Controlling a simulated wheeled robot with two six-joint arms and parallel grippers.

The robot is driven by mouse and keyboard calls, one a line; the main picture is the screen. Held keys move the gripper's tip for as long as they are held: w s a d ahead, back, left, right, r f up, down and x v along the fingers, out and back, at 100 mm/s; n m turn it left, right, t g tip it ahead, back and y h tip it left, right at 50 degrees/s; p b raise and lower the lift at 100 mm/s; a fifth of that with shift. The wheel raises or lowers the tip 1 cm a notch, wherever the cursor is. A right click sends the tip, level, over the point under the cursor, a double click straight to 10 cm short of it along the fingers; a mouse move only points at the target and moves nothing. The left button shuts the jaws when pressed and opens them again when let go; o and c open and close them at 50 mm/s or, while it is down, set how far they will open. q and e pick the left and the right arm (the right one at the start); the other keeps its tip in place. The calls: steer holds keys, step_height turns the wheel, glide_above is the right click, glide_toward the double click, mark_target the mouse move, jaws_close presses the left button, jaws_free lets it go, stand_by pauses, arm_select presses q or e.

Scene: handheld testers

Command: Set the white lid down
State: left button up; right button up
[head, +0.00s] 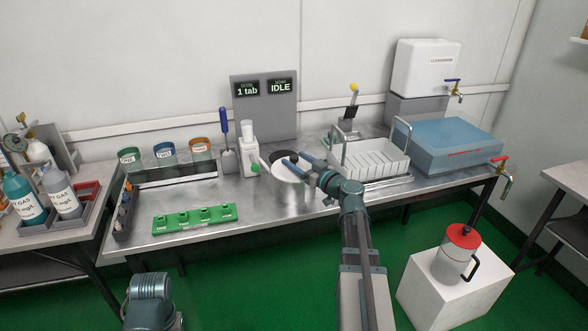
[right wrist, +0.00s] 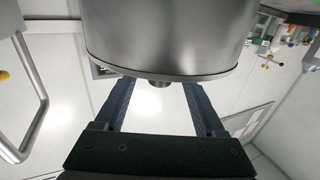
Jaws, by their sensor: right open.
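My right gripper (head: 286,166) is open over the top of the pot. In the right wrist view the pot's side (right wrist: 165,35) fills the upper middle, and a small dark knob (right wrist: 160,84) shows past its rim. My right gripper's fingers (right wrist: 155,95) are spread on either side of that knob with gaps, so nothing is gripped. The gripper partly covers the lid in the head view. My left gripper is out of view.
A green tray (head: 194,219) sits at front left. A blue water bath (head: 450,145) is at far right.

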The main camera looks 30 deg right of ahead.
steer(key=shift+w+a, duration=0.1)
steer(key=shift+w, duration=0.8)
jaws_close()
steer(key=shift+r, duration=0.1)
step_height(320, 180, up, 10)
steer(key=p, duration=1)
step_height(320, 180, up, 12)
steer(key=r+p, duration=0.1)
steer(key=p, duration=1.2)
glide_above(294, 156)
steer(key=shift+s+a+f+b, duration=0.1)
steer(key=shift+f+b, duration=0.2)
steer(key=shift+f, duration=0.05)
